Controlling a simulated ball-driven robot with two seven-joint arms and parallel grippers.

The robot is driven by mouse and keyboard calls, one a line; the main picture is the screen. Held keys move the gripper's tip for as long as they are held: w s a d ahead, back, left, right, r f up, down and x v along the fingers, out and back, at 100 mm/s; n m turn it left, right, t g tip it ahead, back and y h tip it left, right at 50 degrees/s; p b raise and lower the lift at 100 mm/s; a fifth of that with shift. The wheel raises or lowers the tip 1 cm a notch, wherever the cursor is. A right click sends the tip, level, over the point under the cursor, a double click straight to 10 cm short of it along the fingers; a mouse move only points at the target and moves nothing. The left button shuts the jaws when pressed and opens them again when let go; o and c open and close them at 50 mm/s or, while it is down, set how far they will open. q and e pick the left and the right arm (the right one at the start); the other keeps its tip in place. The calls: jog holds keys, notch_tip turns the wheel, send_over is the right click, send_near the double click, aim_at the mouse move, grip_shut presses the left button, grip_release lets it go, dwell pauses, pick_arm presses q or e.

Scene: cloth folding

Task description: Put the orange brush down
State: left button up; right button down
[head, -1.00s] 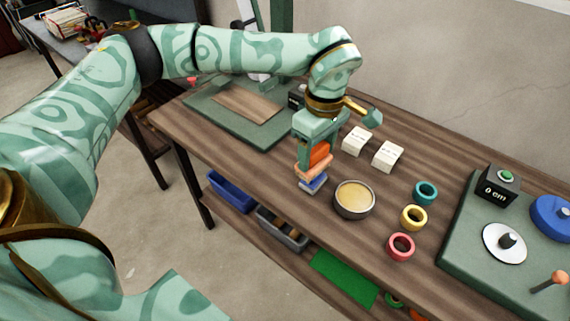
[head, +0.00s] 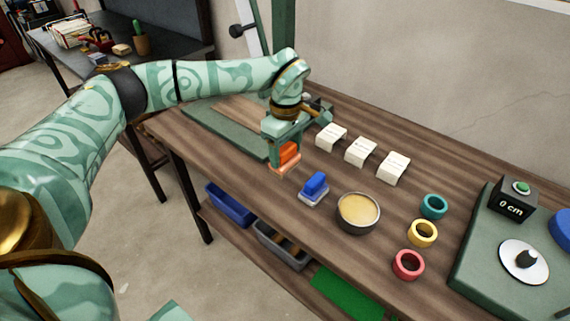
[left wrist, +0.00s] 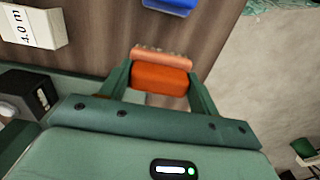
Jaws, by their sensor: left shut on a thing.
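The orange brush (head: 287,158) is between the fingers of my left gripper (head: 283,158), which is shut on it. In the head view it is over the table's front part, left of a blue brush (head: 314,187). In the left wrist view the orange brush (left wrist: 160,78) sits between the two green fingers, its paler bristle side facing away from the palm. Whether its bristles touch the table (head: 260,184) is hard to tell. My right gripper is in neither view.
A bowl with tan contents (head: 358,212) stands right of the blue brush. White labelled blocks (head: 361,151) stand in a row behind. Teal, yellow and red rings (head: 408,264) lie further right. A green mat with a brown board (head: 220,127) lies to the left.

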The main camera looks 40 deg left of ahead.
aim_at(283, 160)
pick_arm(q)
jog(key=shift+w+a+f, duration=0.3)
jog(key=shift+a+f, duration=0.15)
jog(key=shift+f, duration=0.25)
jog(key=f, duration=0.1)
jog(key=f+b, duration=0.1)
jog(key=f, duration=0.1)
jog(key=shift+w+a+f, duration=0.15)
jog(key=shift+a+f, duration=0.1)
jog(key=shift+a, duration=0.1)
jog(key=shift+r, duration=0.15)
jog(key=o, duration=0.9)
jog(key=shift+f, duration=0.2)
